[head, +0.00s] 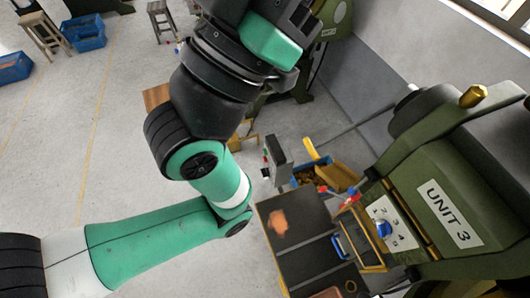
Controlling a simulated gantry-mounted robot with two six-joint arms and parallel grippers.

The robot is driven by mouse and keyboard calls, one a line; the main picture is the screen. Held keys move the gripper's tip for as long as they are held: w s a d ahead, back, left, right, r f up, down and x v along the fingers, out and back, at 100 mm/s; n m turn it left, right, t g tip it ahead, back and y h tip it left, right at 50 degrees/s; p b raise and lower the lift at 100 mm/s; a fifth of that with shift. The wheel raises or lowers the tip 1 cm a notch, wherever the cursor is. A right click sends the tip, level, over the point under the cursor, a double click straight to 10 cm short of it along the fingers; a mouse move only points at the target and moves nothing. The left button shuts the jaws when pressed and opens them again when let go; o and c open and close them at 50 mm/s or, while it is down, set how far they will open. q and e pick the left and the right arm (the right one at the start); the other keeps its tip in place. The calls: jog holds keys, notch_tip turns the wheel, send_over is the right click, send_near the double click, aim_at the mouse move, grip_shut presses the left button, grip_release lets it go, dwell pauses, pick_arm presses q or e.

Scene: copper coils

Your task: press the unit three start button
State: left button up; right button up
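The unit three machine (485,185) is dark green with a white "UNIT 3" label (450,213), at the right of the head view. A white numbered plate with a blue knob (384,228) is on its front. A small grey control box (278,158) stands left of the machine, with small red parts on its left side. I cannot tell which part is the start button. My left arm rises from the lower left to the top, and its dark end, my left gripper (298,15), is at the top edge, apart from the box. Its fingers are not clear. My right gripper is not in view.
A dark worktable (290,235) with an orange-brown patch stands before the machine. A blue bin (318,172) with copper-coloured contents is behind it. Blue crates (84,32) and wooden stools (42,32) are at the far left.

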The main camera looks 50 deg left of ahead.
pick_arm(q)
grip_shut()
dwell(1.3)
